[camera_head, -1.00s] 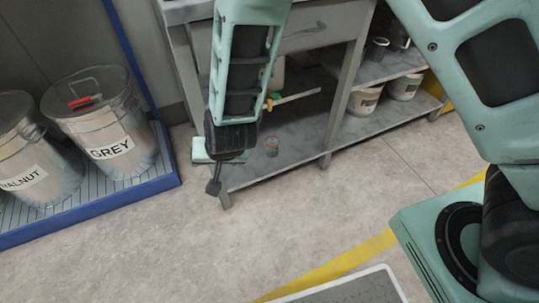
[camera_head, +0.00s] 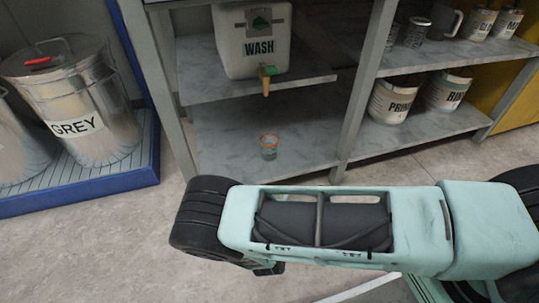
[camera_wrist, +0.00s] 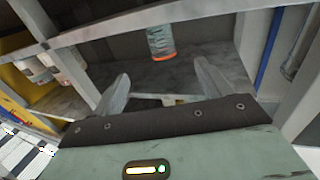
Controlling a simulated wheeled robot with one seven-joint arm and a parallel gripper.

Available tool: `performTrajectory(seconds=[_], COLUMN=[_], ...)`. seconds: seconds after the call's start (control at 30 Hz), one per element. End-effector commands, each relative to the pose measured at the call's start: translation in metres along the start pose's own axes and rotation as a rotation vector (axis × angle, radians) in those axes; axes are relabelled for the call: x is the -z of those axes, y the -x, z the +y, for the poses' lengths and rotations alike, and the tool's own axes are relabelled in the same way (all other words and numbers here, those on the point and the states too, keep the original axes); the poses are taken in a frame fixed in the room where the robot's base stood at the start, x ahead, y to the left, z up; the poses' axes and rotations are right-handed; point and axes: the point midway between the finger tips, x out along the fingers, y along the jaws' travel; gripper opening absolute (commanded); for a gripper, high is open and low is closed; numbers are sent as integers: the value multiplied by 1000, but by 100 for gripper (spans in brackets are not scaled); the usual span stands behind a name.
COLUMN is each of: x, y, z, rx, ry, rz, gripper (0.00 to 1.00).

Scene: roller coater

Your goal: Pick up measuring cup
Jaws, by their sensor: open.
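The measuring cup (camera_head: 268,147) is a small clear cup with an orange rim and greenish sides. It stands upright on the lower shelf (camera_head: 222,127) of the grey workbench, below the WASH container. In the wrist view the measuring cup (camera_wrist: 161,42) appears upside down at top centre, beyond the fingertips. My gripper (camera_wrist: 160,88) is open and empty, with its two fingers apart and the cup lined up between them but not touching. In the head view my arm link hides most of my gripper.
The WASH container (camera_head: 256,40) with its tap stands on the shelf above the cup. A bench leg (camera_head: 362,90) divides it from shelves with a PRIMER bucket (camera_head: 396,101) and other pots. A GREY bin (camera_head: 80,105) stands on a blue-edged platform at left.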

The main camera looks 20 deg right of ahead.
Motion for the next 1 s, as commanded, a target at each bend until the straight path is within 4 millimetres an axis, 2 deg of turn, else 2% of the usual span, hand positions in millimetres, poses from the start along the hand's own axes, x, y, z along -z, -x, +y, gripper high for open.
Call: performTrajectory(seconds=[0.17,0.5,0.63,0.87,1.0], x=[-3,-4,-2,-2,-5], y=[-28,-97,-113,-126,-143], z=[1,1,0,0,0], rx=[-3,-3,-2,-1,-1], ry=[-1,-1,-1,-1,-1], rz=[5,2,0,0,1], gripper=[77,77,77,77,77])
